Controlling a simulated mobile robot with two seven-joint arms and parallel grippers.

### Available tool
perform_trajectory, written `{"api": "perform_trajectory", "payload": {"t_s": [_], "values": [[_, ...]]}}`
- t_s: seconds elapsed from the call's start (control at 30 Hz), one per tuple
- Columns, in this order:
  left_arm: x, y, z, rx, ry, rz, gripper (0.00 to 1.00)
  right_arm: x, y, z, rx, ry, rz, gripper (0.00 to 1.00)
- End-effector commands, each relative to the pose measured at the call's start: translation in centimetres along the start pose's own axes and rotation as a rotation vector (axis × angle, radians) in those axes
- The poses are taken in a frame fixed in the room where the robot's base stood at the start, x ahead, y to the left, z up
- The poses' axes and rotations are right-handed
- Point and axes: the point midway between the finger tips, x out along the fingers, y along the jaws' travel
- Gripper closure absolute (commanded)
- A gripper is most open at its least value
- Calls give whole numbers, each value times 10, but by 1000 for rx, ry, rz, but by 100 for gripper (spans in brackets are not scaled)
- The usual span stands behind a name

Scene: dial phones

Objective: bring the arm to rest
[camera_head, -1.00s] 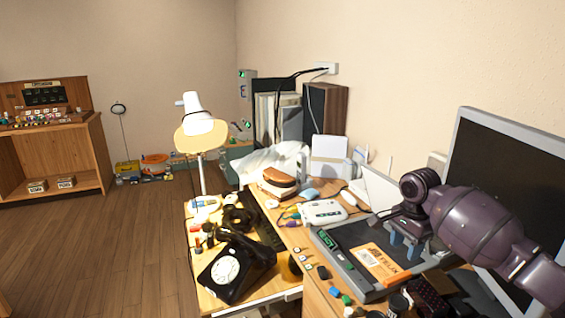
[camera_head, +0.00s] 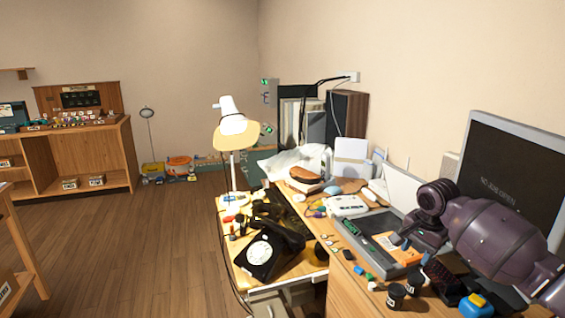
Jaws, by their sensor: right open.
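My right arm (camera_head: 490,230) is purple-grey and comes in from the right edge. Its right gripper (camera_head: 409,247) is open and points down and left. My left gripper is not in view.
A monitor (camera_head: 512,172) stands behind my right arm. Black cups (camera_head: 396,294) and a blue-yellow object (camera_head: 477,304) are close below it. A black dial phone (camera_head: 270,250) and a lamp (camera_head: 232,128) are further left. Floor (camera_head: 160,250) at left is open.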

Motion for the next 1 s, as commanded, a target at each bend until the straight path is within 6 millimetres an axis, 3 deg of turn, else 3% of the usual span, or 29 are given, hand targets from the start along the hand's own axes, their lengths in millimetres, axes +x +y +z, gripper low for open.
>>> {"api": "perform_trajectory", "payload": {"t_s": [0.23, 0.33, 0.47, 0.67, 1.0], "values": [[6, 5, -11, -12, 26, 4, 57, -30, -59, -3, -439, 264, -277, 52], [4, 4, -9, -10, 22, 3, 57, -34, -78, 9, -627, 388, -377, 52], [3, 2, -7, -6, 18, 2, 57, -24, -87, 36, -861, 558, -490, 52], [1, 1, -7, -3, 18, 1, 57, 1, -72, 84, -1107, 795, -600, 52], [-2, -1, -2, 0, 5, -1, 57, 42, 3, 149, -1247, 1051, -633, 52]]}}
